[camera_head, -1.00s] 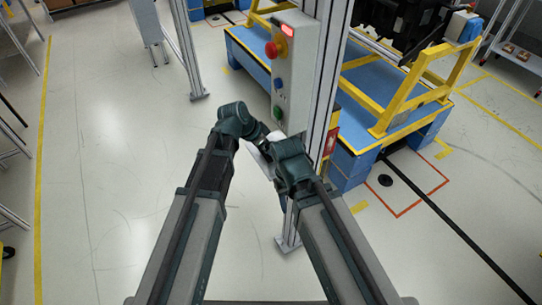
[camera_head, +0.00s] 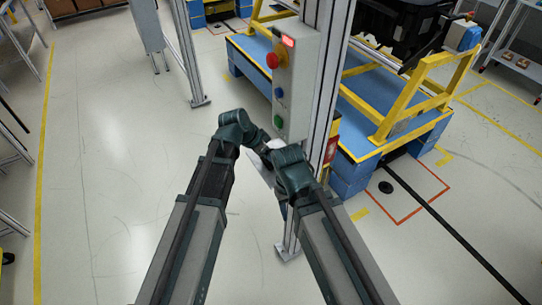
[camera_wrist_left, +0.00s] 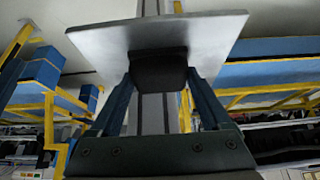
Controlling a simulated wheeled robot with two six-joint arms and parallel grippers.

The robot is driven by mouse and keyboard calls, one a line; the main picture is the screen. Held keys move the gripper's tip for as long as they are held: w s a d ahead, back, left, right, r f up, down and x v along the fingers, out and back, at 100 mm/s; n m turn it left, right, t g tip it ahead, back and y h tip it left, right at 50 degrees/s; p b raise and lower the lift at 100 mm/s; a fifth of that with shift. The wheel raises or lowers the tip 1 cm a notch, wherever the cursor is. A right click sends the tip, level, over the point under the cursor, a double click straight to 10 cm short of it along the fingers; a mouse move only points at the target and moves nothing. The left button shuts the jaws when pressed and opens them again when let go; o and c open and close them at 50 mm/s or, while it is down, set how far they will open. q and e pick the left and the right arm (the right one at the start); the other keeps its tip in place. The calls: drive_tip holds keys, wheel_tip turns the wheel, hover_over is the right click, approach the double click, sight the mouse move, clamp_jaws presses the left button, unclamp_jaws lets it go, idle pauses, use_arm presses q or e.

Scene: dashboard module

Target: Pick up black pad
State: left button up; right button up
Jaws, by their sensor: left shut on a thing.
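In the left wrist view my left gripper (camera_wrist_left: 160,80) is shut on a black pad (camera_wrist_left: 158,68), a dark block between its two fingers. A flat grey plate (camera_wrist_left: 105,38) lies directly beyond the pad and appears to touch it; I cannot tell whether they are joined. In the head view the pad is hidden, and a pale edge of the plate (camera_head: 262,168) shows between my two wrists, in front of the metal post. My right wrist is there too, but its gripper fingers are hidden.
A control box (camera_head: 292,85) with a red button is on the metal post (camera_head: 322,90), close beyond my wrists. A blue and yellow platform (camera_head: 375,120) carrying a black crate (camera_head: 400,25) stands at the right. The floor at left is mostly clear.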

use_arm(q)
drive_tip(key=shift+r+p, duration=0.35)
drive_tip(key=shift+r, duration=0.2)
wheel_tip(320, 180, up, 3)
drive_tip(key=p, duration=0.2)
drive_tip(key=shift+f+p, duration=0.15)
drive_tip(key=shift+p, duration=0.2)
drive_tip(key=s+a, duration=0.4)
drive_tip(key=a, duration=0.3)
drive_tip(key=s+a, duration=0.5)
drive_tip(key=a, duration=0.3)
drive_tip(key=shift+a+f+b, duration=0.3)
drive_tip(key=shift+f+b, duration=0.1)
drive_tip(key=o, duration=0.7)
drive_tip(key=shift+c, duration=0.2)
drive_tip(key=c, duration=0.5)
